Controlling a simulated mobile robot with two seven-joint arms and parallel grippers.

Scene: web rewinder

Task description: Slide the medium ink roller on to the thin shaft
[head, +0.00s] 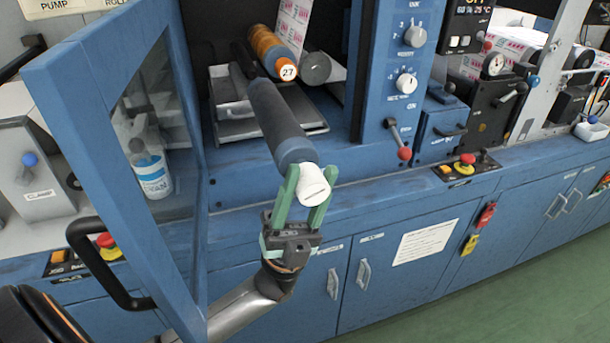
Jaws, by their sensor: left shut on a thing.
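The ink roller (280,120) is a long dark blue-grey cylinder with a white end piece (313,187). My left gripper (311,174) has its two green fingers shut on the white near end. The roller points away from me, tilted up and left in the picture, with its far end at the machine opening. Inside the opening are an orange roller (267,46) marked 27 and a grey cylinder (315,68) to its right. A dark rod (243,60) shows left of the orange roller; I cannot tell if it is the thin shaft. My right gripper is not in view.
An open blue-framed door (190,220) with a clear pane and black handle (88,255) stands left of my arm. A metal tray (235,110) lies below the rollers. A blue control column (398,60) with a red-knobbed lever (404,153) bounds the opening's right.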

